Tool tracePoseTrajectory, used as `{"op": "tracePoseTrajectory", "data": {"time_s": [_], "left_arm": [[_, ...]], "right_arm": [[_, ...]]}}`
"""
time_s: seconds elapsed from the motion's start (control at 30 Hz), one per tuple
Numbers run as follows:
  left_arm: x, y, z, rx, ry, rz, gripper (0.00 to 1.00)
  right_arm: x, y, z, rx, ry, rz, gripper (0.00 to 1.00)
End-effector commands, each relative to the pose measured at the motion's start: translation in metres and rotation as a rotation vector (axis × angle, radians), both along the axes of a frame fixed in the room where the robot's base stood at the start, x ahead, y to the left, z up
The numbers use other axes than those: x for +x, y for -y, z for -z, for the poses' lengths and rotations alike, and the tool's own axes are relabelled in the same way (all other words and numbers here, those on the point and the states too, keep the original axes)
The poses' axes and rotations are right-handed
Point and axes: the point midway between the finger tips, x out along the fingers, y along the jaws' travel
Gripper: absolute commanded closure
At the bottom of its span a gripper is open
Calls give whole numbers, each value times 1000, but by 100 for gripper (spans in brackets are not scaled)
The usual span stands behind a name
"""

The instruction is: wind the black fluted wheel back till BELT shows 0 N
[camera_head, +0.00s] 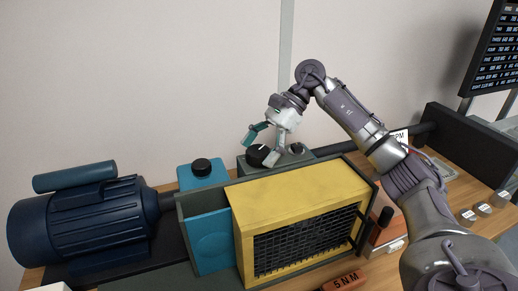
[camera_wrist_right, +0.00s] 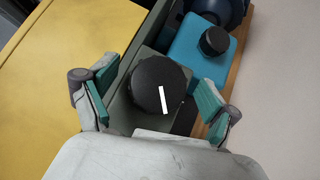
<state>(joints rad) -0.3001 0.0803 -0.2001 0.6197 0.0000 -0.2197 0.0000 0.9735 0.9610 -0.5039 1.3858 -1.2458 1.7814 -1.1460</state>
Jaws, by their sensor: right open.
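The black wheel (camera_head: 257,156) sits on a grey-green box (camera_head: 243,168) behind the yellow guard. In the right wrist view the wheel (camera_wrist_right: 150,76) is round with a white pointer mark on its top, on its lower right part. My right gripper (camera_wrist_right: 156,96) is open, with one teal-padded finger on each side of the wheel; I cannot tell if either touches it. In the head view the right gripper (camera_head: 259,149) is over the wheel and partly hides it. No legible BELT reading shows. My left gripper is not in view.
A yellow guard (camera_head: 265,192) with a black grille stands in front. A blue box (camera_head: 200,175) with a black cap and a dark blue motor (camera_head: 80,228) are at left. A dark screen (camera_head: 495,50) is upper right.

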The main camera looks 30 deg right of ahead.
Motion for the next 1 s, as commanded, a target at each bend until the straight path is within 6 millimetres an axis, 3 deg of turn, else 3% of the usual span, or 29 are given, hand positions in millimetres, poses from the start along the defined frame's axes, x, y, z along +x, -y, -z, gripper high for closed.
{"op": "tracePoseTrajectory", "data": {"time_s": [0.23,0.6,1.0], "left_arm": [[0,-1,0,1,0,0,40],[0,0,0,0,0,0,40],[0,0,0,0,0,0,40]], "right_arm": [[0,15,-15,0,2,4,12],[-1,71,-72,2,2,4,12],[-2,86,-85,0,0,0,12]]}}
